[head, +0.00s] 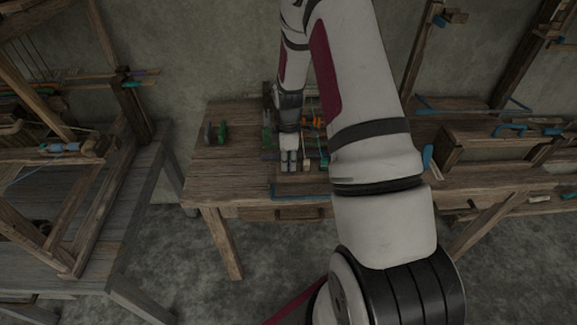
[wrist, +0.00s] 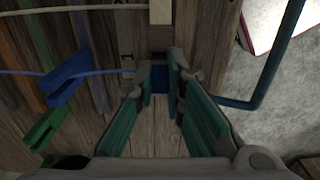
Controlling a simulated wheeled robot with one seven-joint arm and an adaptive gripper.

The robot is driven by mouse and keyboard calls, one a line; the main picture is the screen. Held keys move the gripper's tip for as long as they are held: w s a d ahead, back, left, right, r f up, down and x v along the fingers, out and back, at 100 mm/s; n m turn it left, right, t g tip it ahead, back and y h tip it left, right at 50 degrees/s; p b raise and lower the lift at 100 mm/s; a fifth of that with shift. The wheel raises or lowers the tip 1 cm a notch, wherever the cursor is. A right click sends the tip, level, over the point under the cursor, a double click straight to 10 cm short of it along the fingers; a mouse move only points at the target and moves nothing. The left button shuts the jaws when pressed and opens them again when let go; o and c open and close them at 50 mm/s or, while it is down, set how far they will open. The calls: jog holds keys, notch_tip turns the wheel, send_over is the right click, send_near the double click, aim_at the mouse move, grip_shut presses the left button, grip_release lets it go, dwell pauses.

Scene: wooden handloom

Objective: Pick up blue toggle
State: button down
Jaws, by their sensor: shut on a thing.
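In the wrist view a small blue block-like piece, which I take for the blue toggle (wrist: 159,72), sits between the fingertips of my gripper (wrist: 160,82). The grey fingers with teal pads are closed on it, one on each side. Its lower part and what it joins are hidden or too dark to tell. In the head view my gripper (head: 289,161) points down over the wooden table (head: 235,175), near its front edge. The toggle cannot be made out there.
A blue clip (wrist: 63,88) and a green clip (wrist: 44,129) lie left of my gripper in the wrist view. A dark blue bar (wrist: 270,75) bends along the right. A wooden loom (head: 75,215) stands at the left; green and dark pieces (head: 222,131) stand on the table.

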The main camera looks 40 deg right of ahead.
jog(key=shift+r, duration=0.1)
jog(key=shift+r, duration=0.6)
notch_tip(320, 180, up, 2)
jog(key=shift+r, duration=0.2)
jog(key=s+a, duration=0.2)
jog(key=s, duration=0.5)
jog(key=s+a+r, duration=0.1)
jog(key=s+a, duration=0.1)
jog(key=s, duration=0.6)
jog(key=shift+s+a, duration=0.2)
jog(key=shift+a, duration=0.05)
jog(key=shift+r, duration=0.1)
